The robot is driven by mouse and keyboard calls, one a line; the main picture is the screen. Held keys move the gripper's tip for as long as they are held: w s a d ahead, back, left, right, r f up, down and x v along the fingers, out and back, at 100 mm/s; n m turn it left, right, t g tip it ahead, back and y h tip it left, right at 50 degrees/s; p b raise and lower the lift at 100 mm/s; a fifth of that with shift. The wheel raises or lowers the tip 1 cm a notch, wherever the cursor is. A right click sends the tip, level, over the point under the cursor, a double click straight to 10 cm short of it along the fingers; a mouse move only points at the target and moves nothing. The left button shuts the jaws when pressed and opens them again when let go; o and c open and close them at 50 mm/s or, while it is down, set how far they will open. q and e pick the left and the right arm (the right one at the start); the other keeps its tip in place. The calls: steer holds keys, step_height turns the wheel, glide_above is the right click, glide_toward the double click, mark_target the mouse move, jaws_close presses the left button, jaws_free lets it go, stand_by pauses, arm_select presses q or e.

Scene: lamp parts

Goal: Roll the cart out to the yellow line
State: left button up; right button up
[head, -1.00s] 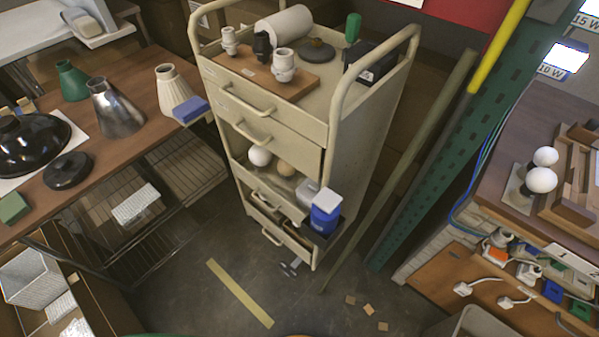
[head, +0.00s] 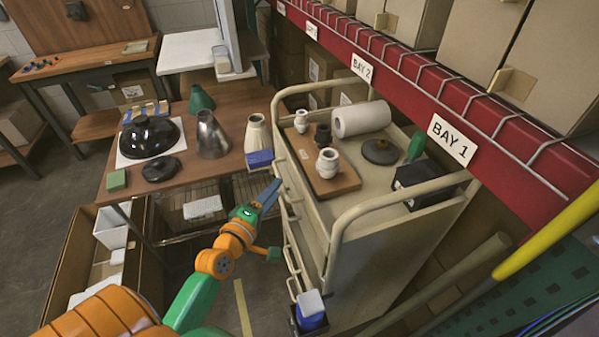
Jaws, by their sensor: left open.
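The beige cart (head: 385,255) stands at centre right, upright, with drawers on its left side and tube handles at its ends. The yellow line (head: 243,307) is a strip on the floor to the left of the cart's lower front, partly cut off by the bottom edge. My left gripper (head: 271,191) is open, its grey-blue fingers beside the upper drawers of the cart. I cannot tell whether it touches the cart. The cart's wheels are hidden. My right gripper is out of view.
A brown table (head: 200,173) is left, a red shelf (head: 400,80) behind.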

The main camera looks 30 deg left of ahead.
arm_select(q)
steer(key=w, duration=0.2)
steer(key=w+a+f, duration=0.1)
steer(key=w, duration=0.2)
steer(key=shift+w+a+f, duration=0.15)
steer(key=shift+w+a, duration=0.15)
steer(key=shift+w, duration=0.05)
steer(key=shift+d, duration=0.15)
steer(key=shift+s, duration=0.1)
steer(key=c, duration=0.3)
jaws_close()
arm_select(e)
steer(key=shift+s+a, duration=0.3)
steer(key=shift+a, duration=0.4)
